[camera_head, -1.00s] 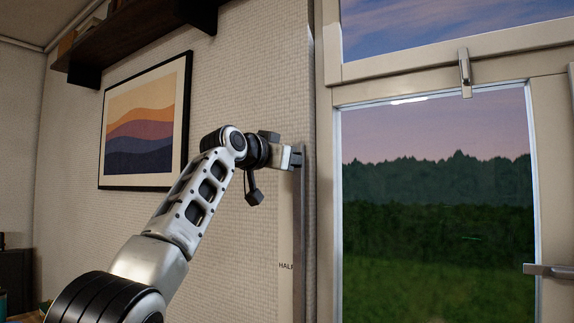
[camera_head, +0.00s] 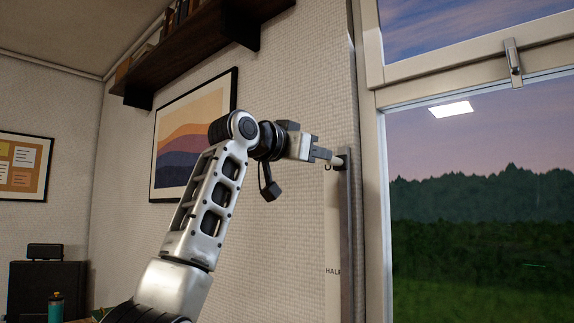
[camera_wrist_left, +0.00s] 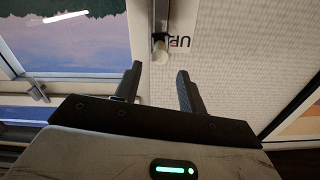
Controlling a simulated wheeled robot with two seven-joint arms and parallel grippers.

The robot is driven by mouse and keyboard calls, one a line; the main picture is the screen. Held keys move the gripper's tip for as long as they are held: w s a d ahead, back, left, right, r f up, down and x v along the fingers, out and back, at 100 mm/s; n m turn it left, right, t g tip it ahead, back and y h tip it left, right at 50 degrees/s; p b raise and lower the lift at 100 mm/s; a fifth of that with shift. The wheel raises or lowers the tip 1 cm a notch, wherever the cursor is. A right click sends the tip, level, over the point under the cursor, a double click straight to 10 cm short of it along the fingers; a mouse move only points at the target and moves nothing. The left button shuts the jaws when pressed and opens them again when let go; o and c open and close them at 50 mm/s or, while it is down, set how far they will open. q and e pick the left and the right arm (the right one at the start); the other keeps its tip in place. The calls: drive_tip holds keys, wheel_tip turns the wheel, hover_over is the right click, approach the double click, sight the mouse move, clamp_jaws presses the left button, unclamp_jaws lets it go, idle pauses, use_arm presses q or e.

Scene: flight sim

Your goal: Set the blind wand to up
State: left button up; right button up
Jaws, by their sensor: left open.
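The blind wand's track is a narrow grey vertical strip (camera_head: 347,235) on the wall beside the window frame. A pale knob (camera_head: 339,161) sits near its top end. In the left wrist view the knob (camera_wrist_left: 160,50) is at the end of the strip (camera_wrist_left: 160,15), beside a white label reading "UP" (camera_wrist_left: 181,42). A "HALF" label (camera_head: 333,271) shows lower down. My left gripper (camera_head: 327,156) is open, just left of the knob. In the left wrist view its fingers (camera_wrist_left: 158,74) are spread, with the knob beyond the gap and apart from them. My right gripper is out of view.
The window frame (camera_head: 371,180) and glass stand right of the strip. A latch handle (camera_head: 513,62) is higher up. A framed picture (camera_head: 190,135) and a dark shelf (camera_head: 195,45) are on the wall behind my left arm.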

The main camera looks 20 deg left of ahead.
use_arm(q)
drive_tip(key=b+v, duration=0.2)
drive_tip(key=v, duration=0.6)
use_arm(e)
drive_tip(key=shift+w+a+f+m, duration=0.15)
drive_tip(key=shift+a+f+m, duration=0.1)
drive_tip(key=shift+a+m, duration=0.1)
use_arm(q)
drive_tip(key=shift+r, duration=0.1)
